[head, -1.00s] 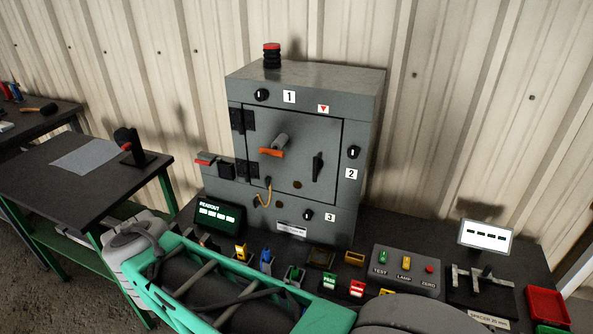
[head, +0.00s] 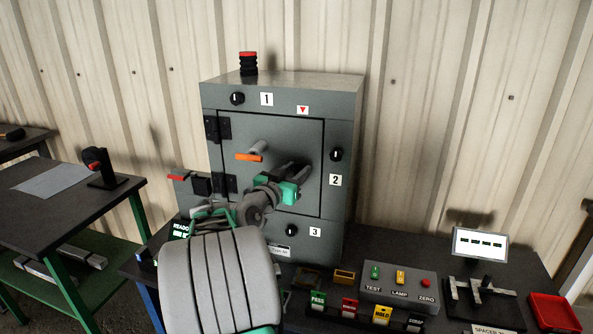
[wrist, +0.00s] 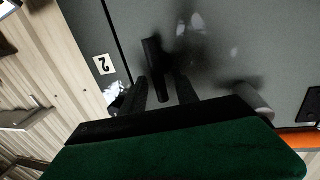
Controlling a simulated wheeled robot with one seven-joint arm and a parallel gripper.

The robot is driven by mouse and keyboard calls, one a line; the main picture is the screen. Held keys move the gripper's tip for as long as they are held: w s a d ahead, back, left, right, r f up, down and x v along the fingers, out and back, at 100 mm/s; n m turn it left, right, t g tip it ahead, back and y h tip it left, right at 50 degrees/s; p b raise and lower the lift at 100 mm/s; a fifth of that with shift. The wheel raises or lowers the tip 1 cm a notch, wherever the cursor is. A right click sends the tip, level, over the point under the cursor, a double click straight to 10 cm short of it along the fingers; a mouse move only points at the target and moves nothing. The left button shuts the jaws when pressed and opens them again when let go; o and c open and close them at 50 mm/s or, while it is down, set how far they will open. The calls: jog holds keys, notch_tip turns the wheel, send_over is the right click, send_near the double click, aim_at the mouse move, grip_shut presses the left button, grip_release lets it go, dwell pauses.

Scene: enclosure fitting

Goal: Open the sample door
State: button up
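The sample door (head: 285,135) is the square grey front panel of the grey cabinet (head: 340,102), and it sits flush in its frame. Its black upright handle (wrist: 152,60) shows in the wrist view; in the head view my gripper covers it. My gripper (wrist: 162,80) is open, with one dark finger on each side of the handle's near end and visible gaps beside it. In the head view my gripper (head: 300,172) is at the door's right half. The door's black hinges (head: 224,127) are on its left side.
An orange-tipped lever (head: 249,157) sticks out of the door left of my gripper. Black knobs numbered 1 (head: 237,98), 2 (head: 337,154) and 3 (head: 291,230) surround the door. A button box (head: 398,286) and coloured tags stand on the bench in front.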

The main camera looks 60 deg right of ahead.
jog(key=shift+c, duration=0.3)
grip_shut()
dwell(1.2)
